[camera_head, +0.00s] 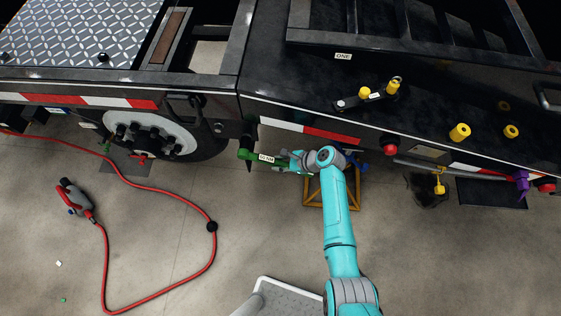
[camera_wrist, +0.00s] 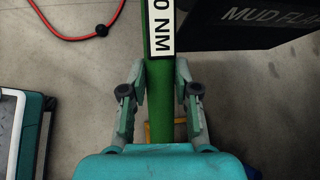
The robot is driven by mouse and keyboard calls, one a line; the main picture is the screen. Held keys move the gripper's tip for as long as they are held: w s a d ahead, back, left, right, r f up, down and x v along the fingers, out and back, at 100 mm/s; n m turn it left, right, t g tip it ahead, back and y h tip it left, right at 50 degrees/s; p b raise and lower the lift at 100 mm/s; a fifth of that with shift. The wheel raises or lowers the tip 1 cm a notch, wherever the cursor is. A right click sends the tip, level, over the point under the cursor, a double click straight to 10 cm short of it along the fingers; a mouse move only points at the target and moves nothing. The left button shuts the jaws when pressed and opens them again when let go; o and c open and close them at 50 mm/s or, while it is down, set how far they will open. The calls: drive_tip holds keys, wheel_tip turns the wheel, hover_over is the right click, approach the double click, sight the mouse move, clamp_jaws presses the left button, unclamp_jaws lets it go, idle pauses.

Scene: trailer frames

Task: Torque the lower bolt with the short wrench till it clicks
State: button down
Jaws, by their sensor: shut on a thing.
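A green wrench (camera_head: 253,157) with a white label ending in "NM" lies below the trailer frame, just right of the wheel. My gripper (camera_head: 287,161) is shut on its handle from the right. In the wrist view the green handle (camera_wrist: 161,105) runs lengthwise between the two fingers, with the label towards the top. The wrench's head end (camera_head: 243,153) is at the left, close under a dark part of the frame. The lower bolt cannot be made out, so I cannot tell whether the head sits on it.
A wheel (camera_head: 152,136) is left of the wrench. A yellow stand (camera_head: 342,194) is under my arm. A red hose (camera_head: 135,184) curves over the floor to a grey-and-red tool (camera_head: 73,197). A black mud flap (camera_wrist: 255,22) is close right of the wrench. Open floor lies in front.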

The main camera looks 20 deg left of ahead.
drive_tip(key=shift+r, duration=0.15)
drive_tip(key=shift+r+h, duration=0.3)
drive_tip(key=shift+h, duration=0.1)
drive_tip(key=shift+d+r+h, duration=0.15)
drive_tip(key=shift+r+h, duration=0.15)
idle(0.3)
drive_tip(key=shift+s+d, duration=0.1)
drive_tip(key=shift+s, duration=0.45)
drive_tip(key=shift+s+d, duration=0.1)
drive_tip(key=shift+s, duration=0.2)
drive_tip(key=shift+s+d, duration=0.2)
drive_tip(key=shift+s, duration=0.5)
drive_tip(key=shift+s+d, duration=0.2)
drive_tip(key=shift+s, duration=0.5)
